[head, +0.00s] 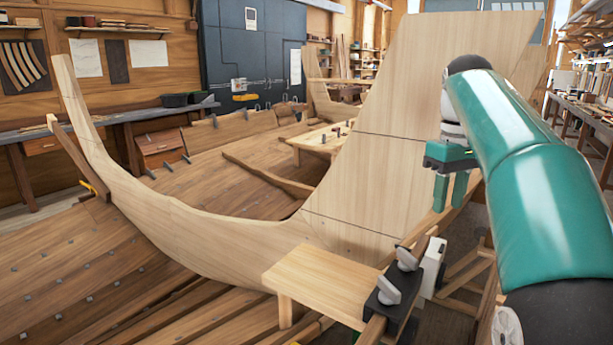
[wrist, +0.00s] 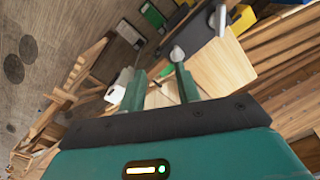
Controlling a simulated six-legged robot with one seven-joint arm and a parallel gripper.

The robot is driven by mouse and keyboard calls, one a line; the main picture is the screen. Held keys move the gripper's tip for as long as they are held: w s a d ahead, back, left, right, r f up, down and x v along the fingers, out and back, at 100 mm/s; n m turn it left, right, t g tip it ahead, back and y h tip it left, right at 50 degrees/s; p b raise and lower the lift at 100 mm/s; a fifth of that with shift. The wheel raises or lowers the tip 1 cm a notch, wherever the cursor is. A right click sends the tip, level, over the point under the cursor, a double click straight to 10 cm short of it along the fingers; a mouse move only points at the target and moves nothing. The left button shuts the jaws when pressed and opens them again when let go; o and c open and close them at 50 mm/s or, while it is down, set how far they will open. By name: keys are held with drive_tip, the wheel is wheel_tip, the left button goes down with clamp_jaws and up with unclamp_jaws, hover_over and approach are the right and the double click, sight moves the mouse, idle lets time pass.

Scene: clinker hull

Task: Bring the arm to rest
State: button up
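My gripper (head: 449,203) hangs from my green arm at the right of the head view, its two green fingers pointing down. It stands in front of the tall pale plank panel (head: 395,130), above and behind a small wooden platform (head: 325,278). In the wrist view my gripper (wrist: 160,76) shows its two fingers apart. No held object can be seen between them. Pale board and a grey knob (wrist: 177,53) show beyond the fingertips.
Black blocks with grey knobs (head: 390,288) and a white box (head: 432,266) sit below my gripper at the platform's right edge. The curved wooden stem (head: 160,215) and planked hull (head: 70,265) fill the left. A long workbench (head: 590,115) stands at the far right.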

drive_tip(key=s+a+f+m+t, duration=0.2)
drive_tip(key=s+a+f, duration=0.3)
drive_tip(key=s+f, duration=0.5)
drive_tip(key=s+a+f+m+t, duration=0.2)
drive_tip(key=s+a+f, duration=0.3)
drive_tip(key=s+f, duration=0.6)
drive_tip(key=s+t, duration=0.1)
drive_tip(key=s, duration=0.1)
drive_tip(key=shift+s+a+m+t, duration=0.25)
drive_tip(key=shift+s+m+t, duration=0.05)
